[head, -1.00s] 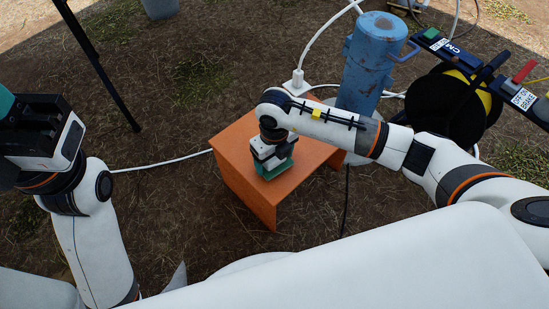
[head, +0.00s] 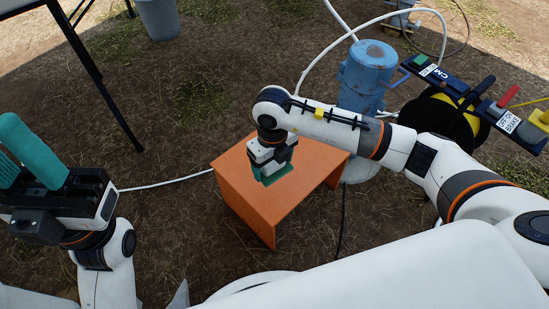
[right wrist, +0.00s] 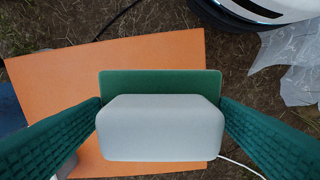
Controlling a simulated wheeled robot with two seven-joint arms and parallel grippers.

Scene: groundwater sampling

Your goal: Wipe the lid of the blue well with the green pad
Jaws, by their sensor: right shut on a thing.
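My right gripper (head: 270,160) is shut on a grey-white block with a green pad (head: 274,178) on its underside. In the right wrist view the green pad (right wrist: 160,84) shows behind the block (right wrist: 160,128), between the two green fingers. The pad is over the orange stool (head: 245,195), apparently just above its top. The blue well (head: 362,85) stands upright behind and right of the stool; its lid (head: 374,52) has brownish staining. My left gripper (head: 22,160) is at the left edge, its teal fingers partly cut off, far from the pad and well.
A black and yellow cable reel (head: 440,115) with a dark labelled panel (head: 475,95) stands right of the well. White hose (head: 320,60) loops behind it. A grey bucket (head: 158,18) and a dark table leg (head: 100,85) are at upper left.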

